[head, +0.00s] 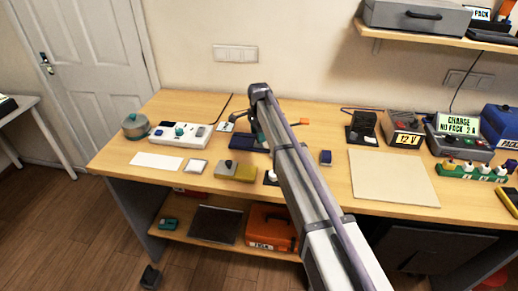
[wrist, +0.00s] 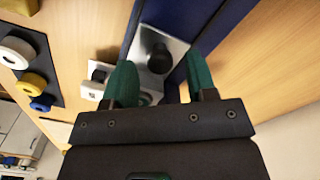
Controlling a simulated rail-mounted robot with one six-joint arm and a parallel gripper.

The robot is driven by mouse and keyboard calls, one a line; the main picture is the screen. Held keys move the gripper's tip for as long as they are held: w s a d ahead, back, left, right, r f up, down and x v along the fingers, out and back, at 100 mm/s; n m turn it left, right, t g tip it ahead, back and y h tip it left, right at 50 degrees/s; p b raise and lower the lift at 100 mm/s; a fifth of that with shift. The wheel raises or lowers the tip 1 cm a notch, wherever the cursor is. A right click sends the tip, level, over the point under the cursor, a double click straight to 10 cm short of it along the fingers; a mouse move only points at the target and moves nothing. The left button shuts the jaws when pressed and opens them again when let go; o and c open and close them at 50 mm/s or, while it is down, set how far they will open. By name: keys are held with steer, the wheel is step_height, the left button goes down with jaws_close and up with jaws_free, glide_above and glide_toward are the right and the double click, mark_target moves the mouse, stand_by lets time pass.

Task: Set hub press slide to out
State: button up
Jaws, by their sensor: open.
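What looks like the hub press is a dark blue body (wrist: 215,30) with a silver plate in the wrist view. A dark round knob (wrist: 158,55) stands on the plate. My gripper (wrist: 162,80) has its two green fingers spread, one each side of the plate's near part, with nothing visibly held between them. The knob shows just beyond the fingertips; contact cannot be told. In the head view the blue base (head: 243,141) is partly hidden behind my arm, and the fingers are hard to make out. The slide's position label cannot be read.
In the wrist view a dark strip with white, yellow and blue rings (wrist: 32,82) lies left, and a small white block (wrist: 97,72) sits beside the left finger. In the head view a yellow-grey block (head: 236,172) stands in front. A beige mat (head: 392,178) to the right is bare.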

step_height(320, 180, down, 2)
steer(key=shift+f+b, duration=0.2)
steer(key=shift+b, duration=0.25)
steer(key=shift+r, duration=0.1)
steer(key=shift+r, duration=0.1)
steer(key=shift+c, duration=0.4)
jaws_close()
